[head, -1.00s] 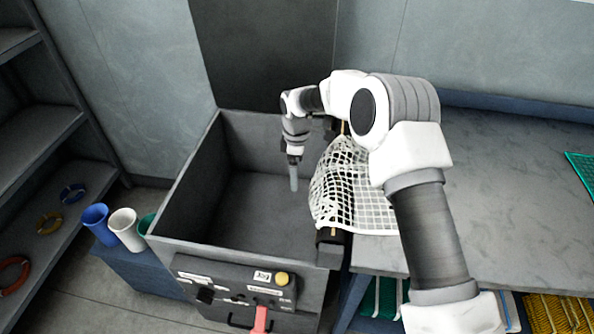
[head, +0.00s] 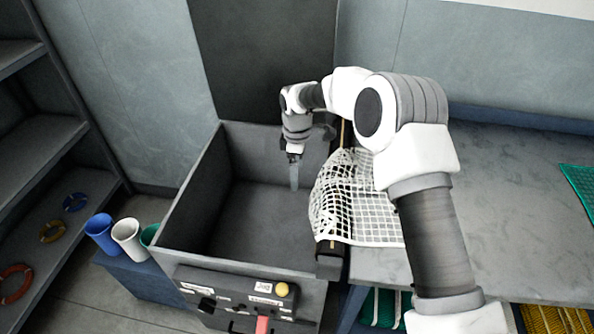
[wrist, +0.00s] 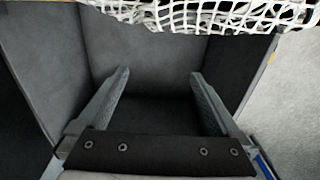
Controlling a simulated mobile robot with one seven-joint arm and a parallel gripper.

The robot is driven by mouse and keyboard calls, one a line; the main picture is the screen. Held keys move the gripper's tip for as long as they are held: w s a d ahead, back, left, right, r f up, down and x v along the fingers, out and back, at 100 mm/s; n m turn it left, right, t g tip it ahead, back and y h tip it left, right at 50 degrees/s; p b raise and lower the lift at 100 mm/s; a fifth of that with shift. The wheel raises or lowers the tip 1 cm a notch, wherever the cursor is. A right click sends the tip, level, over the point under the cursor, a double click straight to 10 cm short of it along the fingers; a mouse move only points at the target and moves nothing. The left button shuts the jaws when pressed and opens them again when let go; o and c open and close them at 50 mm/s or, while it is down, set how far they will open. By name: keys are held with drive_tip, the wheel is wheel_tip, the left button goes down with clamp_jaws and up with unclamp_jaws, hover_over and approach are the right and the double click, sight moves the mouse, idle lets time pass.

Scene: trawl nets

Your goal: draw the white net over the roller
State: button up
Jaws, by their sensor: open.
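The white net (head: 357,200) is draped over the dark roller (head: 333,252) at the right edge of the grey bin (head: 180,222). One part of the net lies on the grey table and the other hangs over the bin side. The net also shows along the top of the wrist view (wrist: 200,14). My gripper (head: 294,180) points down over the bin, left of the net and apart from it. In the wrist view my gripper (wrist: 160,82) is open, with nothing between its fingers. The net hides most of the roller, and my arm covers part of the table.
A control panel (head: 240,296) with a yellow button and a red lever is on the bin's front. Blue, white and green cups (head: 127,238) stand at the left. A green net (head: 580,185) lies at the table's right edge. The bin floor is clear.

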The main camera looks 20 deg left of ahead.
wheel_tip(320, 180, up, 17)
drive_tip(key=p, duration=0.1)
drive_tip(key=s+d+r+m+t, duration=0.2)
drive_tip(key=d+r+m, duration=0.2)
drive_tip(key=d+r, duration=0.65)
drive_tip(key=s+d+r+m, duration=0.2)
drive_tip(key=s+d+m, duration=0.1)
drive_tip(key=d, duration=0.3)
drive_tip(key=s+d+r+m, duration=0.2)
drive_tip(key=s+d+r, duration=0.1)
drive_tip(key=d, duration=0.2)
drive_tip(key=s+d+f+m+t, duration=0.1)
drive_tip(key=s+d+f+m, duration=0.1)
drive_tip(key=s+d+m, duration=0.3)
drive_tip(key=s+d+f+m+t, duration=0.1)
drive_tip(key=s+d+m+t, duration=0.1)
drive_tip(key=s+d+m, duration=0.4)
drive_tip(key=s+d, duration=0.4)
drive_tip(key=s, duration=0.4)
drive_tip(key=shift+f+t, duration=0.3)
drive_tip(key=shift+f, duration=0.05)
drive_tip(key=shift+d, duration=0.1)
